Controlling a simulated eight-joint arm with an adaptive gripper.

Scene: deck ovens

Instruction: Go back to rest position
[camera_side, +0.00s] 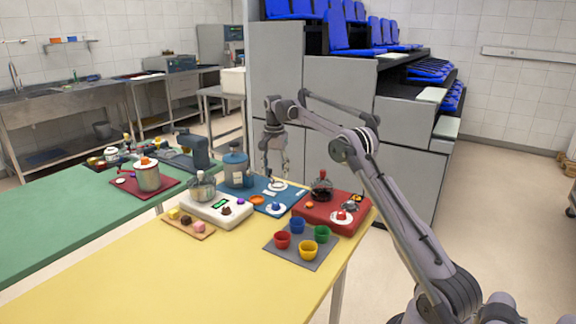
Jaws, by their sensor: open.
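My gripper (273,165) is at the end of my grey arm, which reaches in from the lower right. It hangs pointing down over the back of the yellow table (190,275), above or just behind a blue mat (262,190). It is open, and I see nothing between its fingers. A white plate (275,185) with a dark ring shape shows just below it. I cannot tell the exact height of the gripper above the mat.
A blue jar (236,168) stands left of my gripper, and a dark flask (321,187) on a red block (325,218) stands right. A white scale (215,211) and several coloured cups (297,225) are nearer. The table's front is clear.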

